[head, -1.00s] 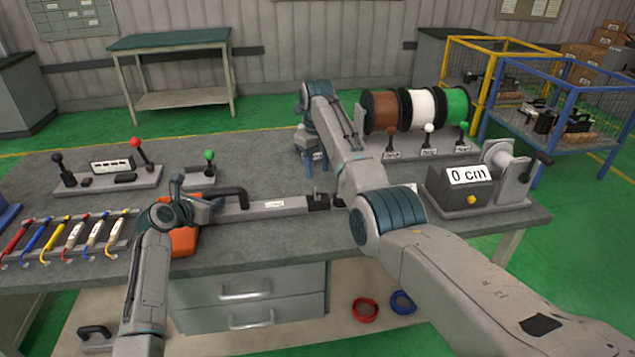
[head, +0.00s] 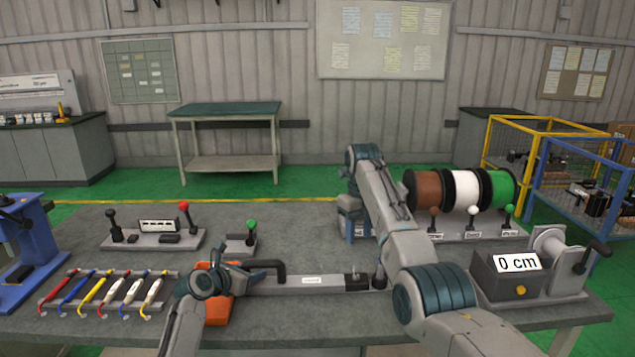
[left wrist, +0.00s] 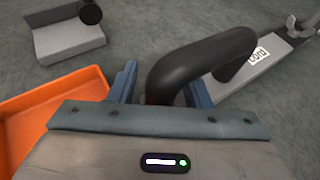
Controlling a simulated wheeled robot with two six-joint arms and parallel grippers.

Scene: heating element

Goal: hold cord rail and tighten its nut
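The cord rail (head: 312,283) is a long grey bar with a white label and a black bent handle (head: 268,265). It lies on the workbench. A dark block (head: 357,281) with a small fitting is at its right end; I cannot make out the nut clearly. My left gripper (left wrist: 160,88) is at the handle's left end, with its blue fingers apart on either side of the handle and a small gap visible on one side. My right gripper (head: 358,230) points down behind the rail's right end; its fingertips are too small to judge.
An orange tray (head: 216,311) lies under my left gripper. Lever units (head: 155,240) stand behind it, several coloured cords (head: 83,291) to the left. Wire spools (head: 460,190) and a winder showing 0 cm (head: 515,280) are to the right.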

